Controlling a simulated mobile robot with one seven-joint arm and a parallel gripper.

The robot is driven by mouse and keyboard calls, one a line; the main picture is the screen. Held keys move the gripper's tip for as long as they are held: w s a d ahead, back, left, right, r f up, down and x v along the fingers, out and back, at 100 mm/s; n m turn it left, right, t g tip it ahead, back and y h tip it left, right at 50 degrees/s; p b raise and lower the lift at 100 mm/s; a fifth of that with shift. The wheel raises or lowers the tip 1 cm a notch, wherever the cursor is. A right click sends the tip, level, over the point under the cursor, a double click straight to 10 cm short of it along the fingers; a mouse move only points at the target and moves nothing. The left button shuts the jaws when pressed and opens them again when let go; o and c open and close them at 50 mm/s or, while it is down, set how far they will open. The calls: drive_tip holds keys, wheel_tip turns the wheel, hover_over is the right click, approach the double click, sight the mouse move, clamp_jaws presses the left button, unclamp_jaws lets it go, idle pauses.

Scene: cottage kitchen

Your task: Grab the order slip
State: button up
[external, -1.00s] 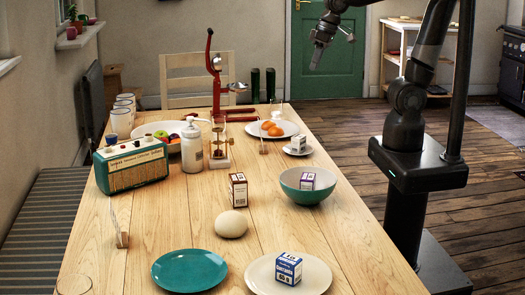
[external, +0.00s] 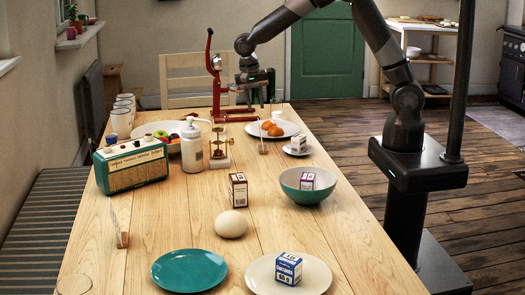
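No paper is plainly readable as the order slip. Two thin upright pieces, seen nearly edge-on, stand in small wooden blocks. One thin piece (external: 114,222) is at the table's left edge, near the front. The other (external: 261,133) is further back, in front of the plate with orange fruit. I cannot tell which, if either, is the order slip. My gripper (external: 262,103) points down over the far part of the table, above and behind the further piece. Its fingers look apart, with nothing seen between them.
A red metal press (external: 211,85) stands just left of my gripper. The orange-fruit plate (external: 292,130) and a small boxed saucer (external: 299,152) are close by. A white bottle (external: 191,150), radio (external: 131,166), and teal bowl (external: 309,189) stand nearer.

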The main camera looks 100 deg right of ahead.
drive_tip(key=shift+m, duration=0.4)
drive_tip(key=shift+s+d+f, duration=0.1)
drive_tip(key=shift+s+f, duration=0.2)
drive_tip(key=shift+f, duration=1.7)
drive_tip(key=shift+s+d+f, duration=0.15)
drive_tip(key=shift+s+f, duration=0.2)
drive_tip(key=shift+f, duration=1.65)
drive_tip(key=shift+s+d+f, duration=0.1)
drive_tip(key=shift+s+f, duration=0.2)
drive_tip(key=shift+f, duration=1.7)
drive_tip(key=shift+c, duration=0.5)
clamp_jaws()
